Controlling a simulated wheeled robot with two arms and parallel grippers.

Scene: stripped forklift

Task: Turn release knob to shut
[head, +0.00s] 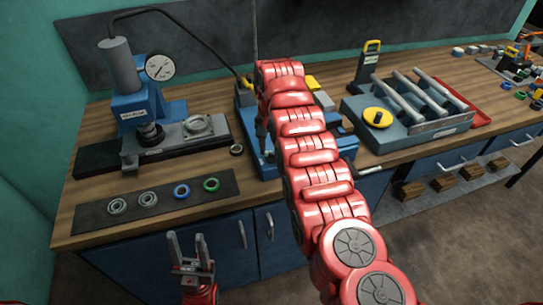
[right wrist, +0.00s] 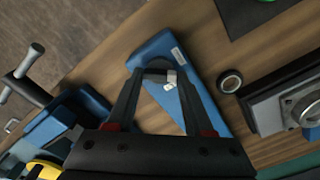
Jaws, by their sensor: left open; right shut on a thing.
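My right gripper (right wrist: 158,76) is shut on a small dark round knob (right wrist: 157,70), which I take to be the release knob, on the blue wedge-shaped base (right wrist: 150,51) in the right wrist view. Small white tabs (right wrist: 171,79) show beside the knob; which way it is turned is hard to tell. In the head view my red right arm covers much of the blue unit (head: 263,160) and hides the knob. My left gripper (head: 190,258) is open and empty, low in front of the bench.
A blue press with a gauge (head: 160,67) stands at left on the bench, a hose running to the middle unit. A dark mat (head: 100,211) holds several rings. A grey tray with bars (head: 365,137) and yellow disc (head: 378,117) stands at right. A loose ring (head: 236,149) lies near my arm.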

